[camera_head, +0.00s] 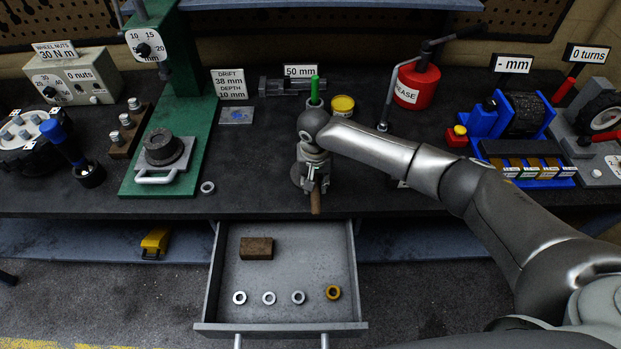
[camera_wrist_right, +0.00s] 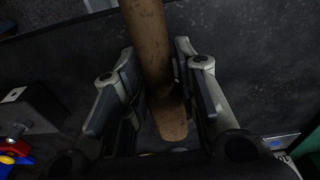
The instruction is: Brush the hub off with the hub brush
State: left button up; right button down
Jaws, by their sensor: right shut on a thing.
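My right gripper (camera_head: 313,178) is at the front middle of the bench, above its front edge. It is shut on a brown wooden handle, the hub brush (camera_head: 315,203), whose end points down toward the drawer. In the right wrist view the round handle (camera_wrist_right: 152,50) runs between the two fingers; no bristles show. A pale disc with several grey studs, which looks like the hub (camera_head: 18,137), sits at the far left of the bench, well away from the gripper. My left gripper is not in view.
An open drawer (camera_head: 345,270) below holds a brown block (camera_head: 256,248) and several rings. A green press (camera_head: 190,110) and a blue-handled tool (camera_head: 68,145) stand between gripper and hub. A red grease can (camera_head: 417,86) stands to the right.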

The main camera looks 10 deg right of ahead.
jog(key=shift+d+r, duration=0.1)
jog(key=shift+r, duration=3.45)
jog(key=s+d+f+n+b, duration=0.1)
jog(key=s+d+b, duration=0.2)
jog(key=s+b, duration=0.4)
jog(key=s+d+n+b, duration=0.1)
jog(key=s+d+b, duration=0.2)
jog(key=s+b, duration=0.4)
jog(key=s, duration=0.6)
jog(key=shift+s+f+b, duration=0.3)
jog(key=shift+f, duration=0.1)
jog(key=shift+w+a, duration=0.1)
